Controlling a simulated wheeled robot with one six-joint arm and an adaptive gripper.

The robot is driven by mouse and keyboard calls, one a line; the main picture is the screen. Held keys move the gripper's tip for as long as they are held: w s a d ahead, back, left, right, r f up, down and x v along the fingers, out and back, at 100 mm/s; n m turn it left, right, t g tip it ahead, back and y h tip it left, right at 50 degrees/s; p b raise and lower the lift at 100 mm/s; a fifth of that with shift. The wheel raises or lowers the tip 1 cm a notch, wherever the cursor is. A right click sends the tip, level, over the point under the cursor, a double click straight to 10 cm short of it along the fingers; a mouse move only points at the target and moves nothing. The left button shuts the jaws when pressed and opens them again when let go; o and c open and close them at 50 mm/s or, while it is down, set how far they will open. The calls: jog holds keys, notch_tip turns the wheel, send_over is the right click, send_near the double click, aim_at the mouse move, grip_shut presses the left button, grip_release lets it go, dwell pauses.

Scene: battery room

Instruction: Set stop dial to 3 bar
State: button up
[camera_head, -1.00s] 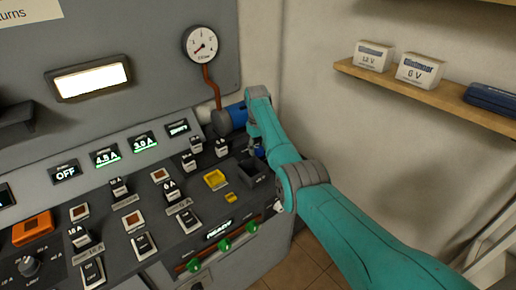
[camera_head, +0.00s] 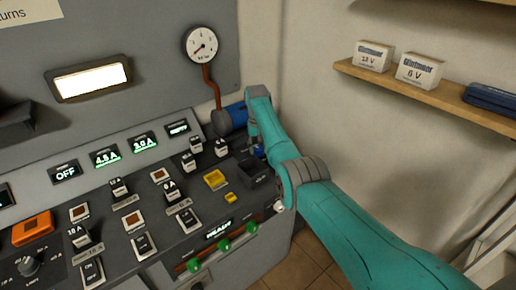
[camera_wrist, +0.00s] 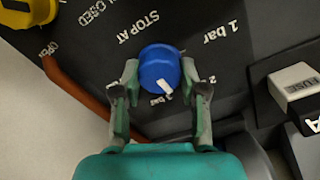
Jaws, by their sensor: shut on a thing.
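The stop dial is a blue knob (camera_wrist: 160,68) with a white pointer mark, under the words STOP AT in the wrist view. Its marks read 1 bar, 2 and, near the pointer, a label partly covered that looks like 3 bar (camera_wrist: 164,98). The pointer aims toward the gripper side of the picture, close to that label. My gripper (camera_wrist: 160,72) has one finger on each side of the knob and is shut on it. In the head view the dial (camera_head: 258,151) shows only as a bit of blue beside my wrist.
A round pressure gauge (camera_head: 202,45) hangs above on a copper pipe, near a blue cylinder (camera_head: 236,115). A black open bin (camera_head: 256,172) and several switches lie beside the dial. A yellow knob (camera_wrist: 28,10) marked OPEN and CLOSED is near the wrist view's corner.

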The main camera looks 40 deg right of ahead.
aim_at(258, 147)
jog(key=m, duration=0.6)
jog(key=shift+m, duration=0.3)
dwell(0.5)
jog(key=o, duration=1.1)
jog(key=shift+d, duration=0.1)
jog(key=shift+o, duration=0.2)
notch_tip(258, 147, up, 12)
jog(key=shift+w, duration=0.1)
